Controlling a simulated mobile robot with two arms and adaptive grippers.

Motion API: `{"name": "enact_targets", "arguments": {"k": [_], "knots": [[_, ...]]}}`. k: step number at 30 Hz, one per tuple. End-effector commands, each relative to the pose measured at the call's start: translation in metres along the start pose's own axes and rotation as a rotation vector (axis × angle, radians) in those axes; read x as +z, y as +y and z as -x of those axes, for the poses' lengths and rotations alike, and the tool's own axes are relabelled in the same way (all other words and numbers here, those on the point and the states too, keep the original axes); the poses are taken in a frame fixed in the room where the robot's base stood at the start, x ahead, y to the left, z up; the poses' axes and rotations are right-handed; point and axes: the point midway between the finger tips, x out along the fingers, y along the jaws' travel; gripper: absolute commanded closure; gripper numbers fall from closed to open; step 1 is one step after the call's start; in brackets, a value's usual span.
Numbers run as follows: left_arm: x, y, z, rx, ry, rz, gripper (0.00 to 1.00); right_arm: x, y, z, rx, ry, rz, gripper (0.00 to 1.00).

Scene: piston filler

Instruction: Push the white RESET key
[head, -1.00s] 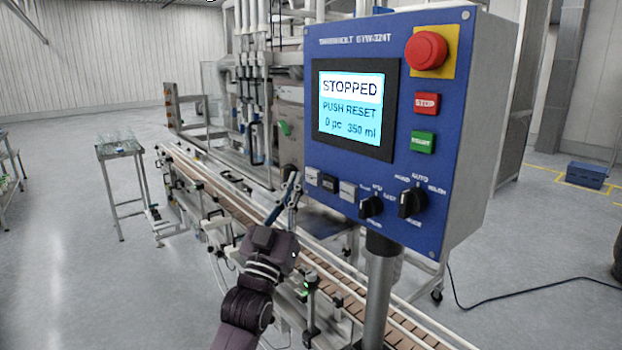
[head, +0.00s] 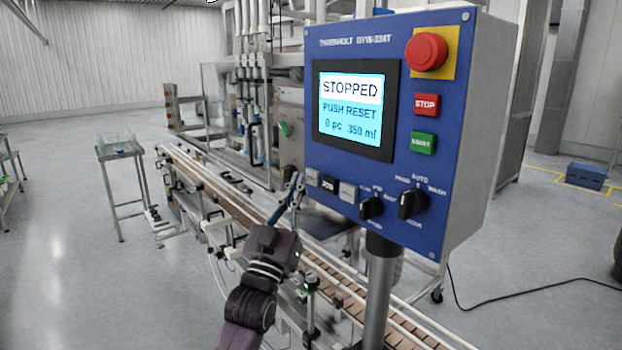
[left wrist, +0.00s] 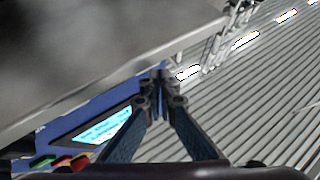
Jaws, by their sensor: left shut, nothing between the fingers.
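The blue control panel (head: 330,50) faces me; its screen (head: 350,103) reads STOPPED, PUSH RESET, 0 pc, 350 ml. In the row low on its left are a pale key (head: 312,177), a black key (head: 328,183) and another pale key (head: 347,192). I cannot read which pale key is RESET. My left gripper (head: 297,181) is shut and empty, its tips close by the left-hand pale key; contact cannot be told. The left wrist view shows the shut fingertips (left wrist: 160,84) with the panel's screen (left wrist: 103,128) behind; the keys are hidden there.
The panel also bears a red emergency knob (head: 427,51), a red STOP button (head: 426,104), a green START button (head: 423,143) and two black selectors, left (head: 371,207) and right (head: 412,203). The conveyor (head: 335,288) runs beneath my arm, behind the panel's post (head: 378,295).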

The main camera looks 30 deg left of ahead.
Motion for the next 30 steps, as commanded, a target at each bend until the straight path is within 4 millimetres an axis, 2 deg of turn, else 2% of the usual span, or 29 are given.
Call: {"name": "enact_targets", "arguments": {"k": [30], "knots": [[0.0039, 0.0043, -0.0061, 0.0, 0.0, 0.0, 1.0, -0.0001, 0.0001, 0.0007, 0.0, 0.0, 0.0, 0.6]]}}
